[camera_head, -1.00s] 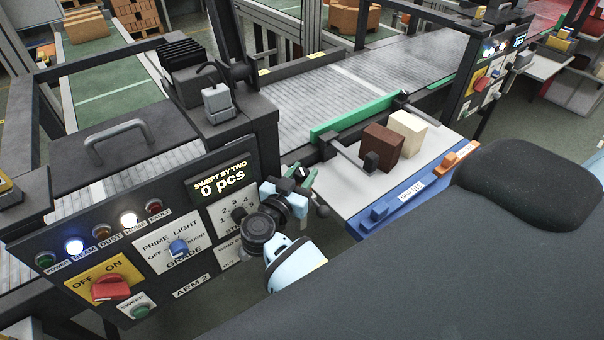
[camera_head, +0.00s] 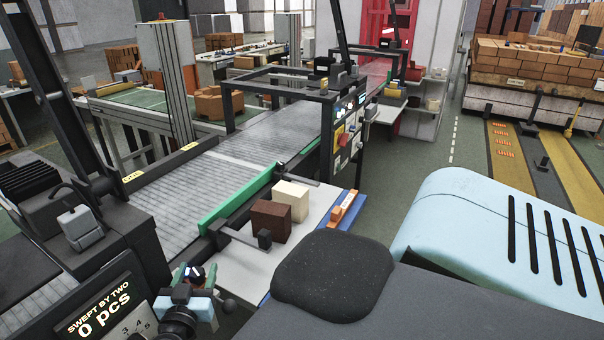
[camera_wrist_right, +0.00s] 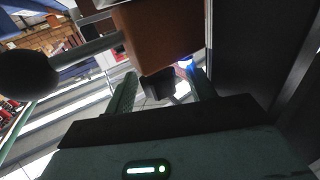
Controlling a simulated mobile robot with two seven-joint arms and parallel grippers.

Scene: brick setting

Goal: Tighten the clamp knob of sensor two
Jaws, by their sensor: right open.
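My right gripper (camera_head: 195,278) is at the bottom left of the head view, between the console and the white side table. Its green fingers are open. In the right wrist view the open fingers (camera_wrist_right: 163,92) have a small dark part (camera_wrist_right: 158,86) beyond and between them, with a blue light (camera_wrist_right: 187,63) beside it. I cannot tell whether that part is the clamp knob. A grey sensor-like box (camera_head: 80,226) stands on the dark housing at left; no label shows which sensor it is. My left gripper is out of view.
The side table (camera_head: 240,262) bears a dark brown block (camera_head: 270,220) and a cream block (camera_head: 291,200), beside a green rail (camera_head: 238,200) and roller conveyor (camera_head: 190,195). The console display (camera_head: 95,308) reads "0 pcs". A black ball (camera_wrist_right: 28,75) on a rod is close in the wrist view.

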